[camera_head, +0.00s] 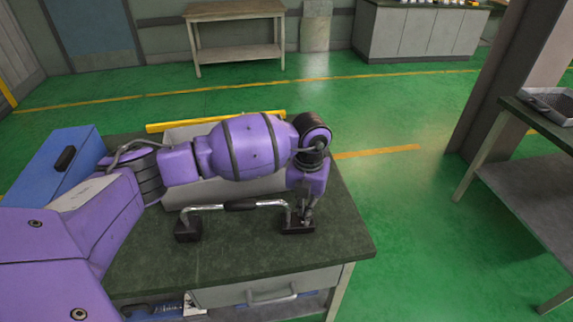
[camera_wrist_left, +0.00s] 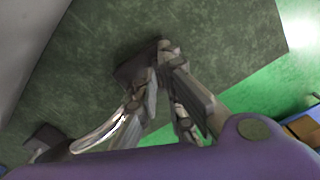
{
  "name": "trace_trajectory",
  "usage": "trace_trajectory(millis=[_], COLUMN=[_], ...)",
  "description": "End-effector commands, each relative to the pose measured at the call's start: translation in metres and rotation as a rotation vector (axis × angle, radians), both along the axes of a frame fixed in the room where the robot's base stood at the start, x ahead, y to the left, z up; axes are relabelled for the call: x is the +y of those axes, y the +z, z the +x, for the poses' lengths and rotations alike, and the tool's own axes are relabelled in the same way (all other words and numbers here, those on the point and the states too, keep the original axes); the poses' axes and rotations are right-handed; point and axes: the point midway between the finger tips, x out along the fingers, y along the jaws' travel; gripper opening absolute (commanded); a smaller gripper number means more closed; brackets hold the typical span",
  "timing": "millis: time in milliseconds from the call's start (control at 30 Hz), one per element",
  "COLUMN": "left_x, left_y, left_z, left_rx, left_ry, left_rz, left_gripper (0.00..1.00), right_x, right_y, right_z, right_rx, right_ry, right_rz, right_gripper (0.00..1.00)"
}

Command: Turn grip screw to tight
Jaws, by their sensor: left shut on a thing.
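A chrome bar with a black hand grip (camera_head: 256,204) stands on the dark green bench top, with a black foot (camera_head: 187,231) at its left end and another black foot (camera_head: 298,228) at its right end. My left gripper (camera_head: 304,217) points down at the right foot. In the left wrist view my left gripper (camera_wrist_left: 162,65) has its fingertips close together, shut on a small part at the dark foot (camera_wrist_left: 130,68). I take this part to be the grip screw; the fingers mostly hide it. Whether it is tight cannot be seen. My right gripper is not in view.
A grey box (camera_head: 186,192) stands behind the bar, partly hidden by my left arm. A blue case (camera_head: 50,165) and a yellow bar (camera_head: 215,121) lie farther back. The bench top (camera_head: 250,262) is clear in front. Another table (camera_head: 535,170) stands at the right.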

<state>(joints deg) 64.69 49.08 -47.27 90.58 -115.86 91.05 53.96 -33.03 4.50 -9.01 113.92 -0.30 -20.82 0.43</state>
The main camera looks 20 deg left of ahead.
Motion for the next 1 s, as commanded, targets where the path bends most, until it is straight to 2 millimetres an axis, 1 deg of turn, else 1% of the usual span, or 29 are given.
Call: trace_trajectory(millis=[700,1000], left_x=[0.0002,0.0002], left_y=[0.0002,0.0003], left_z=[0.0011,0.0012], left_rx=[-0.001,-0.002], left_ry=[-0.677,-0.906], left_rz=[0.003,0.003], left_gripper=[0.00,0.00], right_x=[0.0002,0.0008], right_y=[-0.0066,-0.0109], right_z=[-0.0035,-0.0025], right_rx=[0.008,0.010], right_ry=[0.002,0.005], right_rz=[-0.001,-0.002], right_gripper=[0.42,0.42])
